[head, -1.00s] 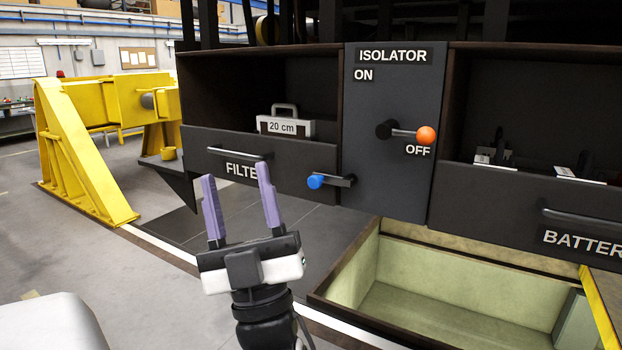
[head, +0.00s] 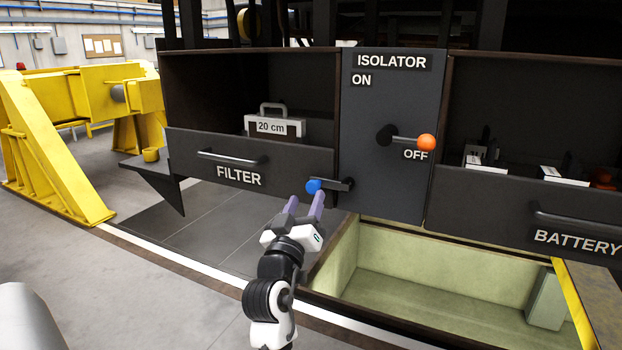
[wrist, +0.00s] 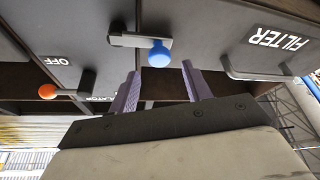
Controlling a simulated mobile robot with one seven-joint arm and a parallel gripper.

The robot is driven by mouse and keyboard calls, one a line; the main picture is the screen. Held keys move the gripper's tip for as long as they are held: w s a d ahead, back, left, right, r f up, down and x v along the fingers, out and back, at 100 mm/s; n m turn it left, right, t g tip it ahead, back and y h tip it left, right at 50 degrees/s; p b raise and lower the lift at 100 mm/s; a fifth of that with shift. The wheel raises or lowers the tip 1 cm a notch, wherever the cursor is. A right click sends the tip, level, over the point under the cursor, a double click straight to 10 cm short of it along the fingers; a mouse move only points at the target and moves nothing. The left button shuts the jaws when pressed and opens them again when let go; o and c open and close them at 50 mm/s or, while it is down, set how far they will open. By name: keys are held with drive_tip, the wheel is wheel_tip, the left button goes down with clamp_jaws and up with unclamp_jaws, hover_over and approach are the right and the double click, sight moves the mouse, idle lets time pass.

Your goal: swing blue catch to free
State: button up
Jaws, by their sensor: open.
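The blue catch (head: 316,186) is a blue knob on a short dark arm. It sits at the lower right corner of the FILTER drawer (head: 290,170), with the arm pointing left across the drawer front. It also shows in the wrist view (wrist: 159,54). My gripper (head: 305,203) is open and empty, just below the knob in the head view. In the wrist view the two purple fingers (wrist: 160,80) are spread, with the knob seen beyond and between their tips. I see no clear contact with the knob.
The isolator lever (head: 427,142) with an orange knob points to OFF on the panel to the right. The BATTERY drawer (head: 500,213) is further right. An open pale green bin (head: 440,300) lies below. A yellow stand (head: 45,150) is at the left.

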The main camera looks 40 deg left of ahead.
sight(311, 187)
drive_tip(key=p+x, duration=0.1)
drive_tip(key=x, duration=0.4)
drive_tip(key=shift+w+a+r, duration=0.1)
drive_tip(key=shift+w, duration=0.2)
clamp_jaws()
